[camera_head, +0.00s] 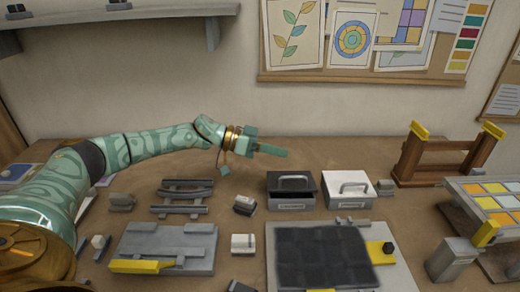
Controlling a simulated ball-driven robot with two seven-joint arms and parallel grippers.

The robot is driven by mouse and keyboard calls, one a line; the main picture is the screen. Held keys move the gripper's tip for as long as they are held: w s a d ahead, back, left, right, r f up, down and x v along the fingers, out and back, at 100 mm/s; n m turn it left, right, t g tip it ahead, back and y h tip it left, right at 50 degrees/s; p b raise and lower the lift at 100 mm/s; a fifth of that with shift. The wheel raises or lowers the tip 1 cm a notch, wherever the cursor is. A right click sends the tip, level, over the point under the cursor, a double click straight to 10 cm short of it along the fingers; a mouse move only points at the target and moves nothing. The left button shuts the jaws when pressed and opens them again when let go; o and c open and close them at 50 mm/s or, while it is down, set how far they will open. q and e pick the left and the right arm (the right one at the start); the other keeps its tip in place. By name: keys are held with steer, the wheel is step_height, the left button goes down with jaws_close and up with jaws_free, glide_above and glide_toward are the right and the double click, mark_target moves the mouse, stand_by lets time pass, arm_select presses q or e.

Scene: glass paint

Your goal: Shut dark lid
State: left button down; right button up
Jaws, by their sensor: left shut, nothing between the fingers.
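The dark-lidded box (291,204) stands on the table right of centre, with a grey front and label. Its dark lid (291,181) carries a pale handle; a dark band shows between lid and front, and I cannot tell exactly how far the lid stands open. My left gripper (284,153) is shut and empty, in the air behind and above this box, its fingers pointing right. It looks apart from the lid. My right gripper is not in view.
A white-lidded box (348,190) stands close to the right of the dark one. In front lies a board with a dark pad (322,256). A wooden stand (445,158) and tile rack (492,200) are at the right. A grey rack (182,196) stands left.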

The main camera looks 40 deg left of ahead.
mark_target(284, 185)
arm_select(q)
steer(key=shift+x, duration=1.1)
steer(key=shift+s+d+f+b, duration=0.15)
steer(key=shift+d+f+b, duration=0.1)
steer(key=shift+f, duration=0.35)
steer(key=shift+s+d+f+b, duration=0.15)
steer(key=shift+f+b, duration=0.1)
steer(key=shift+f, duration=0.4)
steer(key=shift+s+d+f, duration=0.15)
steer(key=shift+s+f, duration=0.15)
steer(key=shift+f, duration=0.4)
